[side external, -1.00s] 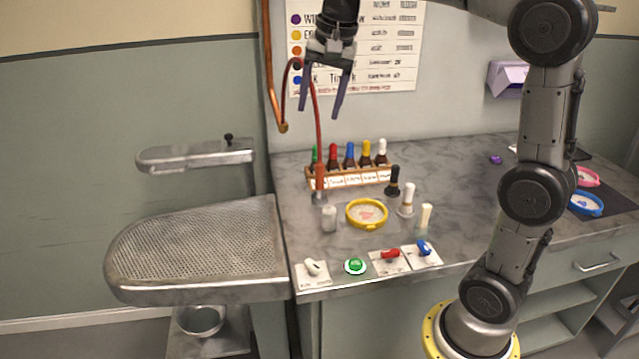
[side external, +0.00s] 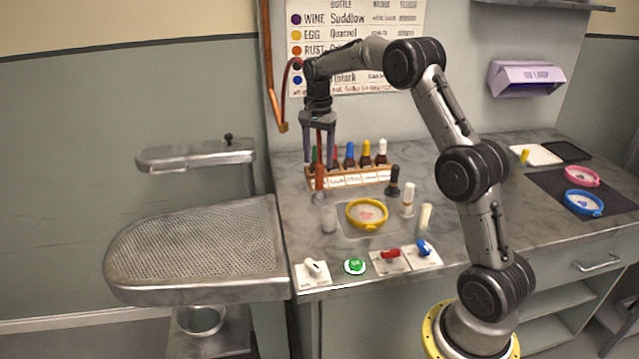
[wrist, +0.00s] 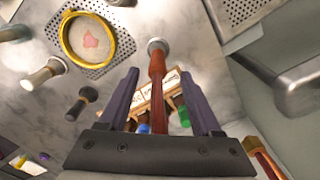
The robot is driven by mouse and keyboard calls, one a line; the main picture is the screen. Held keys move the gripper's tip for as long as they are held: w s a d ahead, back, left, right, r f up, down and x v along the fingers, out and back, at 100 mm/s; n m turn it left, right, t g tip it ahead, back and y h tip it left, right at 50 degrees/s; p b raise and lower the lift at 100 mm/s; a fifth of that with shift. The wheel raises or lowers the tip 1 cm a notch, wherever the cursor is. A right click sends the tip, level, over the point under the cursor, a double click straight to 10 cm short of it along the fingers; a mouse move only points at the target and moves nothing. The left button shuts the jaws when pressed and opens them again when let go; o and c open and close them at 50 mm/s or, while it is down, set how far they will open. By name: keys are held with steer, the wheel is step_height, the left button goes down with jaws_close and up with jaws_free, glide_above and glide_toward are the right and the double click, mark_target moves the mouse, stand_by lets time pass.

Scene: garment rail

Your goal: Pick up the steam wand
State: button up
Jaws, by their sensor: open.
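The steam wand (side external: 320,179) stands upright at the counter's left side, with a red-brown handle and a metal foot. A thin red hose rises from its top. My gripper (side external: 319,160) points straight down over it, jaws open, with the fingertips around the top of the handle. In the wrist view the wand (wrist: 158,88) runs between the two purple-grey fingers (wrist: 160,75), with a visible gap on each side. The fingers do not appear to touch it.
A wooden rack (side external: 352,180) of colored-cap bottles stands close behind and right of the wand. A perforated metal pressing board (side external: 200,245) lies left. A copper pipe (side external: 272,70) runs up the wall.

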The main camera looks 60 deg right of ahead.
mark_target(319, 180)
steer(key=shift+s+a+f, duration=0.1)
steer(key=shift+s+f, duration=0.05)
steer(key=shift+f, duration=3.65)
jaws_close()
steer(key=shift+r, duration=0.1)
